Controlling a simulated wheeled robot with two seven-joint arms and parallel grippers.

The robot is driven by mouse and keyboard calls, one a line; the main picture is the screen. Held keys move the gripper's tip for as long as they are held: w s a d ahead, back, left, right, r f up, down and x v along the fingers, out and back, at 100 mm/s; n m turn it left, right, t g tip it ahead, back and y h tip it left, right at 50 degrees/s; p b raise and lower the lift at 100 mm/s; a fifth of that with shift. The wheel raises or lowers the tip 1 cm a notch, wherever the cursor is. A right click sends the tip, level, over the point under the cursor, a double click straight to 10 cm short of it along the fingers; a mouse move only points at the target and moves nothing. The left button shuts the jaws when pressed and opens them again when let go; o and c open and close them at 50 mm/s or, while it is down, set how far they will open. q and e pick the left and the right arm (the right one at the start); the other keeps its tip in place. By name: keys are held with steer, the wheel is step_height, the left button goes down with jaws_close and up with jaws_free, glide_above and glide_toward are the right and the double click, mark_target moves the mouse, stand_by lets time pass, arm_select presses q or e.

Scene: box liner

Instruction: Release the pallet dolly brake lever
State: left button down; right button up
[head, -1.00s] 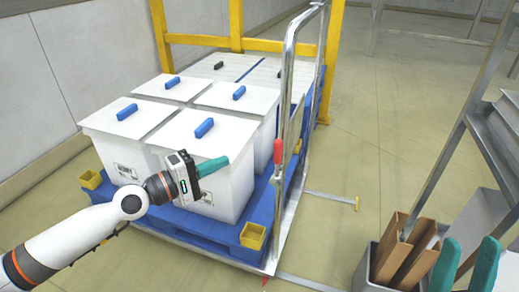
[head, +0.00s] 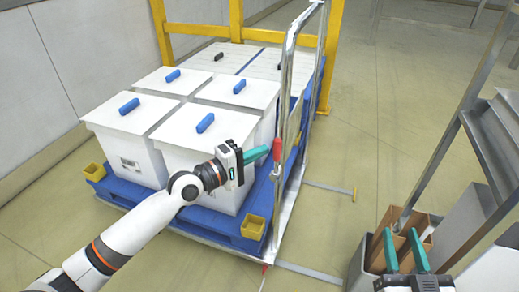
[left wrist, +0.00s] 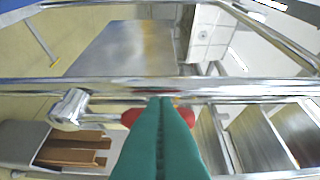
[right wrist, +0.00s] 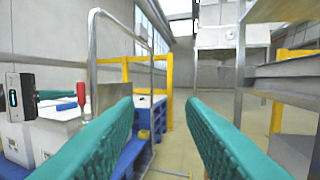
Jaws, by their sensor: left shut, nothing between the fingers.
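The lever also shows in the right wrist view (right wrist: 81,95). My right gripper (head: 402,240) is open and empty, away from the dolly at lower right.
White lidded boxes (head: 205,145) with blue handles stand on the dolly. A yellow frame (head: 330,60) stands behind it. A metal shelf rack (head: 455,130) and a bin with brown cardboard pieces (head: 385,232) are at right. The floor between the dolly and rack is mostly clear.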

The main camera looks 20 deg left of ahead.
steer(key=shift+f, duration=0.25)
steer(key=shift+g, duration=0.3)
